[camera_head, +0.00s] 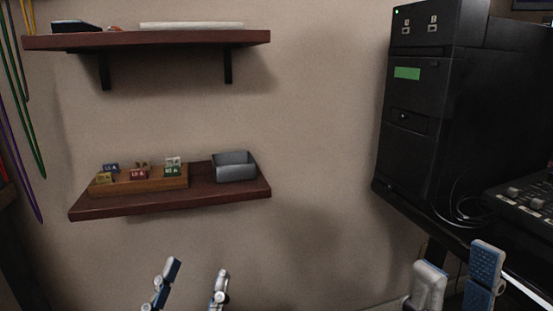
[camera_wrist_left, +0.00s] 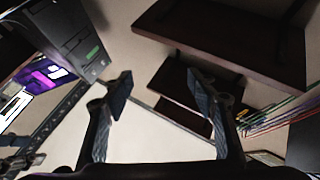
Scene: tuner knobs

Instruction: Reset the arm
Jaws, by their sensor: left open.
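My left gripper (camera_head: 192,284) is at the bottom of the head view, below the lower shelf. Its two fingers stand apart with nothing between them. My right gripper (camera_head: 456,281) is at the bottom right of the head view, in front of the dark equipment. Its fingers are apart and I see nothing between them. The lower parts of both grippers are cut off by the frame edge.
An upper shelf (camera_head: 145,40) is above. A black cabinet (camera_head: 425,130) and mixer (camera_head: 530,200) stand right. Coloured cables (camera_head: 22,110) hang left. The middle wall is clear.

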